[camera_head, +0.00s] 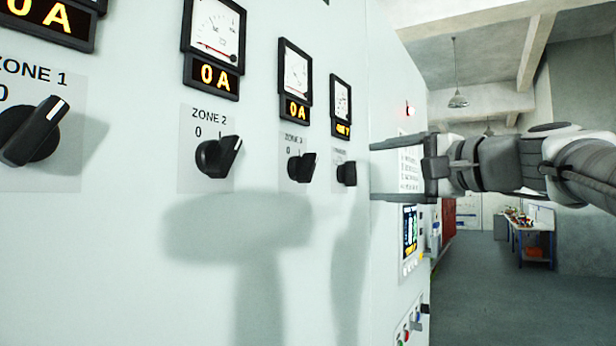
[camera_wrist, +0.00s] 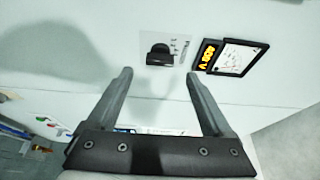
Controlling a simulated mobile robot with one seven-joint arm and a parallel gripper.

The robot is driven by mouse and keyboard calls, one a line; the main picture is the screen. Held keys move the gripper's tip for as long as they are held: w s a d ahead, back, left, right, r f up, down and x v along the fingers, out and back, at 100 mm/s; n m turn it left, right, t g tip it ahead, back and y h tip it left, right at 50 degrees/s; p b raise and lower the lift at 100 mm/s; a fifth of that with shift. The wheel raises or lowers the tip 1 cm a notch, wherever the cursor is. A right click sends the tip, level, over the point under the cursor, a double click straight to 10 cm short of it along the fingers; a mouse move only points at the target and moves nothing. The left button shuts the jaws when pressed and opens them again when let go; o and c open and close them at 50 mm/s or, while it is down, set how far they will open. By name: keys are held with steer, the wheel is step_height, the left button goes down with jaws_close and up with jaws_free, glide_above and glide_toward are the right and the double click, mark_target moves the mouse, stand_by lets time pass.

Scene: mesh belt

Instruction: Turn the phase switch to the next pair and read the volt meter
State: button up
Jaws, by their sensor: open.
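The phase switch (camera_head: 346,173) is the rightmost black knob on the pale panel. It also shows in the wrist view (camera_wrist: 160,54), just beyond and between my fingertips. Its exact pointer position is hard to read. The volt meter (camera_head: 341,98) sits above it, with a white dial and an amber display below; in the wrist view the meter (camera_wrist: 240,57) is right of the knob, turned sideways. Its display ends in V and starts with 4; the last digits are unclear. My gripper (camera_head: 372,171) is open and empty, its two fingers pointing at the switch, apart from it.
Other black knobs for zone 1 (camera_head: 32,131), zone 2 (camera_head: 218,156) and zone 3 (camera_head: 301,167) line the panel to the left, with meters reading 0 A above. A small screen (camera_head: 410,232) sits below my gripper. A workbench (camera_head: 530,228) stands far right; the floor between is clear.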

steer(key=b+v, duration=0.1)
steer(key=v, duration=1.1)
steer(key=shift+b, duration=0.4)
steer(key=shift+d, duration=0.1)
steer(key=s+a+f+n+g+h, duration=0.1)
steer(key=a+f+n+g+h, duration=0.2)
steer(key=f, duration=0.9)
steer(key=s+a+f+n+g, duration=0.1)
steer(key=a+f+g, duration=0.3)
steer(key=f, duration=0.7)
steer(key=s+a+f+n+g+h, duration=0.1)
steer(key=s+f+n+h, duration=0.2)
steer(key=f, duration=0.7)
steer(key=s+a+f+n+g+h, duration=0.1)
steer(key=s+f+n+h, duration=0.2)
steer(key=s+f, duration=0.3)
step_height(320, 180, down, 5)
steer(key=shift+s+r+n+g, duration=0.15)
steer(key=shift+s+n+g, duration=0.2)
steer(key=shift+n, duration=0.55)
steer(key=shift+w, duration=0.15)
